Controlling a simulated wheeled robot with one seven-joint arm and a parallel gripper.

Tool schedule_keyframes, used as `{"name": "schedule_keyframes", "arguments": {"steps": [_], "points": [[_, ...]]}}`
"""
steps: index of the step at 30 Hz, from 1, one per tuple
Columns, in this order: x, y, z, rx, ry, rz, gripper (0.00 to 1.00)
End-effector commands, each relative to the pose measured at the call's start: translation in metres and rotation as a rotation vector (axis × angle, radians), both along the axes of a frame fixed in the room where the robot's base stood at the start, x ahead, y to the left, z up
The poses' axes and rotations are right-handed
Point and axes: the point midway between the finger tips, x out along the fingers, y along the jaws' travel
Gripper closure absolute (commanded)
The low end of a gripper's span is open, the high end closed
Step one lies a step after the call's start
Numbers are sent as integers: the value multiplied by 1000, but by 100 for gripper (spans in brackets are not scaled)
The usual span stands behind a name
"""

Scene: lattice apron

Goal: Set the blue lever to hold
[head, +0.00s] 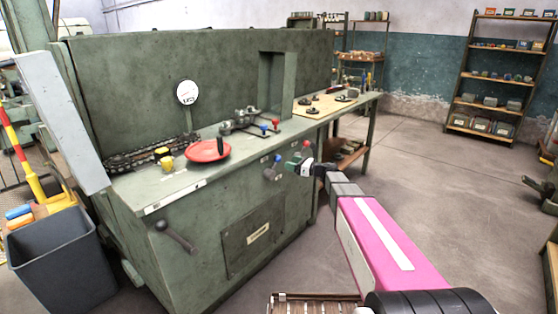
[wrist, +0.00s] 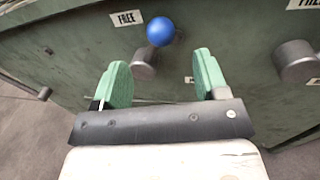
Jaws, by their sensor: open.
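The blue lever (head: 277,158) is on the front face of the green machine, its blue ball up and slightly right of its grey hub. In the wrist view the blue ball (wrist: 160,31) is beside a FREE label (wrist: 126,18), above the hub (wrist: 145,65). My gripper (head: 297,164) is just right of the lever in the head view. In the wrist view its green fingers (wrist: 163,72) are apart with nothing held; the ball is beyond the tips, between their lines. A lower label (wrist: 189,79) is mostly hidden by a finger.
A red-knobbed lever (head: 306,146) is close behind my gripper; its hub (wrist: 296,61) is right in the wrist view. The machine top holds a red dish (head: 208,151) and a chain (head: 140,157). The floor (head: 450,180) to the right is open.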

Motion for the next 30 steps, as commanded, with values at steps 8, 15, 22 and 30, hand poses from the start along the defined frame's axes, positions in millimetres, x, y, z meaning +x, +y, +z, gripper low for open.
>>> {"name": "schedule_keyframes", "arguments": {"steps": [8, 15, 22, 30], "points": [[24, 45, -1, -1, -2, 2, 33], [35, 67, -1, -2, -2, 1, 33], [36, 71, 0, -2, -2, 0, 33], [36, 71, 0, -2, -2, 0, 72]]}}
